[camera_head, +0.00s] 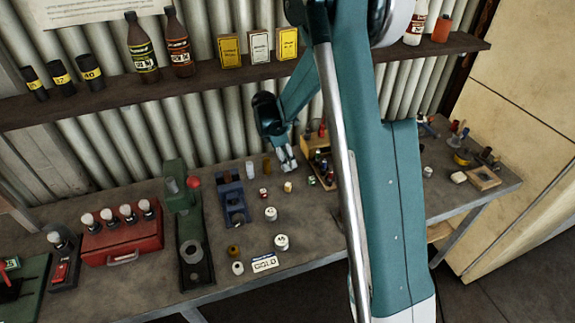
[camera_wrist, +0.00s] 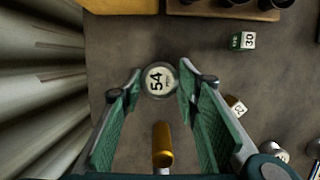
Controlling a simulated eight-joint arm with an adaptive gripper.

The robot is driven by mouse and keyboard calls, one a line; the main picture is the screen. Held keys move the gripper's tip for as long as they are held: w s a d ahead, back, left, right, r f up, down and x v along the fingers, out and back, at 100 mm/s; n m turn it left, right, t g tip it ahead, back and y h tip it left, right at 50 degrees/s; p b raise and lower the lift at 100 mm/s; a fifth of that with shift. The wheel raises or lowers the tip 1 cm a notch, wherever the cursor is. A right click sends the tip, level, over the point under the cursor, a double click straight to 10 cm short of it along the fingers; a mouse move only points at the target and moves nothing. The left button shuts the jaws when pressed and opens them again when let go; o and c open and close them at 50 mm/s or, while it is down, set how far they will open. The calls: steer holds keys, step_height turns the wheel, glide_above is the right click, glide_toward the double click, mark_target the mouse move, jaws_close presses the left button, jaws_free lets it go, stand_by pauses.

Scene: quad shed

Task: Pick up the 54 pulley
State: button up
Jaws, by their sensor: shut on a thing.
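The 54 pulley is a small round disc with a white face marked 54 (camera_wrist: 159,79), in the upper middle of the wrist view. My gripper (camera_wrist: 158,83) has its green-padded fingers on both sides of it, with the tips against its rim, and is shut on it. In the head view my gripper (camera_head: 288,163) points down over the back of the bench, left of a wooden box of small parts. The pulley is too small to make out there. I cannot tell whether it is clear of the bench top.
A brass cylinder (camera_wrist: 162,145) shows between the fingers in the wrist view. A green block marked 30 (camera_wrist: 237,41) and an orange-sided block (camera_wrist: 233,103) lie to the right. The wooden box (camera_head: 322,168) stands close right of my gripper; a shelf (camera_head: 200,82) runs above.

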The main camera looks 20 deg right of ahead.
steer(key=shift+r, duration=0.2)
steer(key=shift+r, duration=0.55)
steer(key=shift+s+t, duration=0.35)
steer(key=shift+t, duration=0.5)
steer(key=shift+s+t, duration=0.35)
steer(key=shift+t, duration=0.5)
steer(key=shift+s+r, duration=0.25)
steer(key=shift+r, duration=0.55)
steer(key=shift+s+r, duration=0.25)
steer(key=shift+r, duration=0.55)
steer(key=s+r+g, duration=0.1)
steer(key=s+r, duration=0.1)
steer(key=s, duration=0.9)
steer(key=s+r+g, duration=0.2)
steer(key=s, duration=0.8)
steer(key=shift+s+r, duration=0.25)
steer(key=shift+s, duration=0.1)
